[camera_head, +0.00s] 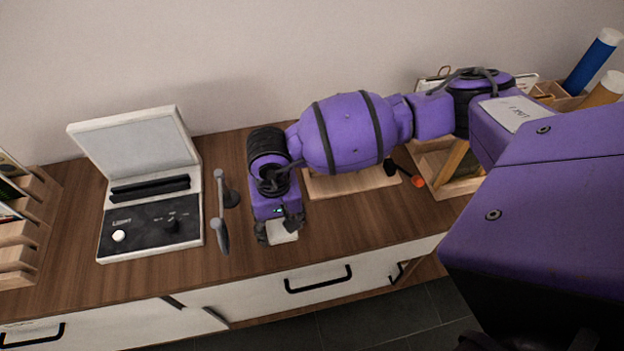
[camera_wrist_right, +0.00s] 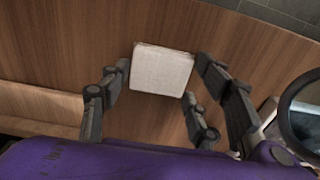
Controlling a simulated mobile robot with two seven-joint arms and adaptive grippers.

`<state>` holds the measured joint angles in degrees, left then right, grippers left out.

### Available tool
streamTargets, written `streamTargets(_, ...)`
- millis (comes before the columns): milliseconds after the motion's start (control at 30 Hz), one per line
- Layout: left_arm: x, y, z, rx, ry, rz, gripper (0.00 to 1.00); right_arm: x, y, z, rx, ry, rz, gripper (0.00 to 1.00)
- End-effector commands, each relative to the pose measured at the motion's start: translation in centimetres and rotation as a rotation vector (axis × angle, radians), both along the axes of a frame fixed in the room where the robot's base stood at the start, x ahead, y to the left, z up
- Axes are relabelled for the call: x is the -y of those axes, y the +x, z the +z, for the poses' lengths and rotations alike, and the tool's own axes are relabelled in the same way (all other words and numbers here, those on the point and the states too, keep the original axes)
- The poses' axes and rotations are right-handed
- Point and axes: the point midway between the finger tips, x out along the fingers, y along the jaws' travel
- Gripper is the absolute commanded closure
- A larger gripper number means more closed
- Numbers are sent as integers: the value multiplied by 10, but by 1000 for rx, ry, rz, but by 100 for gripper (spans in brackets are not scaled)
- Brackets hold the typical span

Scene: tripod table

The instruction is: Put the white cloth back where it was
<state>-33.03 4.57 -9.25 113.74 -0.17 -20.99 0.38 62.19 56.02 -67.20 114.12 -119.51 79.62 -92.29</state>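The white cloth (camera_head: 283,231) is a small folded square near the front edge of the wooden tabletop. In the right wrist view the cloth (camera_wrist_right: 162,69) lies between the fingertips, its near edge and top face in plain sight. My right gripper (camera_head: 279,229) points down at the cloth in the head view. In the right wrist view this gripper (camera_wrist_right: 160,82) has its fingers spread on both sides of the cloth, with a gap on the right side; the left finger is close to the cloth's edge, and I cannot tell whether it touches. My left gripper is not in view.
A light box with a raised lid (camera_head: 150,215) stands left of the gripper, beside a grey stand-like object (camera_head: 222,236). A wooden board (camera_head: 350,185) lies behind, partly under my right arm, with a black-and-orange item (camera_head: 417,181) near it. A wooden rack (camera_head: 20,255) is far left.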

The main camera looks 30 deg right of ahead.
Motion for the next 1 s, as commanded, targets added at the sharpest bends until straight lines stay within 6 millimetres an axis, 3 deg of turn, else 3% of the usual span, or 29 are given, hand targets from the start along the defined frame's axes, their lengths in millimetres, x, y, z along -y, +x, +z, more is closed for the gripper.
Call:
streamTargets(100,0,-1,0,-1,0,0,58,-1,2,2,4,0,1,27)
streamTargets(467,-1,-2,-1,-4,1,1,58,-1,3,6,7,1,2,27)
streamTargets(567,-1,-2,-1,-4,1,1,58,-1,4,18,9,3,2,27)
streamTargets(1000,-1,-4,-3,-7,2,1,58,0,3,104,9,1,2,27)
